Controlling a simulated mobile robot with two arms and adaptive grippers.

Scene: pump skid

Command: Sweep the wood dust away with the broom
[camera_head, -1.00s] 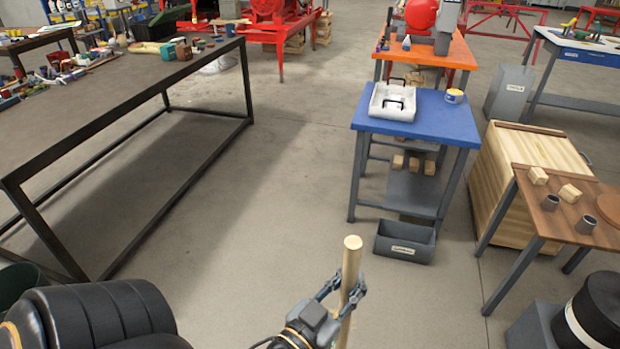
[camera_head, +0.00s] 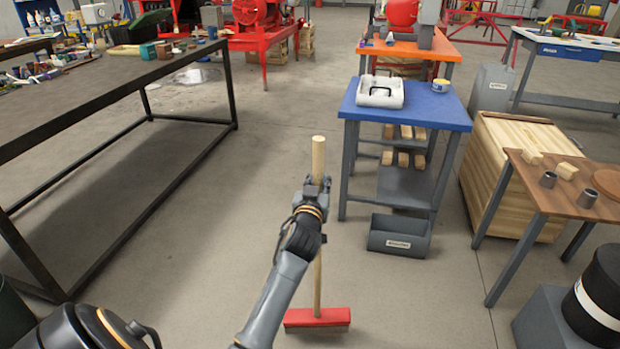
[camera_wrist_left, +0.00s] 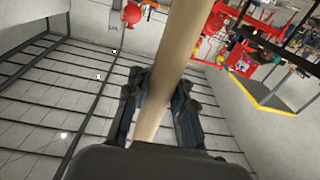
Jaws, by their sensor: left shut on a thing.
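The broom has a pale wooden handle (camera_head: 318,157) and a red head (camera_head: 317,317). It is upright in the head view, with its head low over the floor; I cannot tell whether the bristles touch it. My left gripper (camera_head: 316,186) is shut around the upper handle, with the handle's top sticking out above the fingers. In the left wrist view the handle (camera_wrist_left: 168,70) runs between the two fingers (camera_wrist_left: 158,108). A pale patch (camera_head: 197,76) lies on the floor beyond the dark table; I cannot tell whether it is wood dust. My right gripper is not in view.
A long dark table (camera_head: 110,85) stands at left. A blue-topped table (camera_head: 415,107) stands ahead right, with a grey bin (camera_head: 399,236) on the floor before it. A wooden crate (camera_head: 480,165) and a brown table (camera_head: 545,200) are at right. The floor between the tables is clear.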

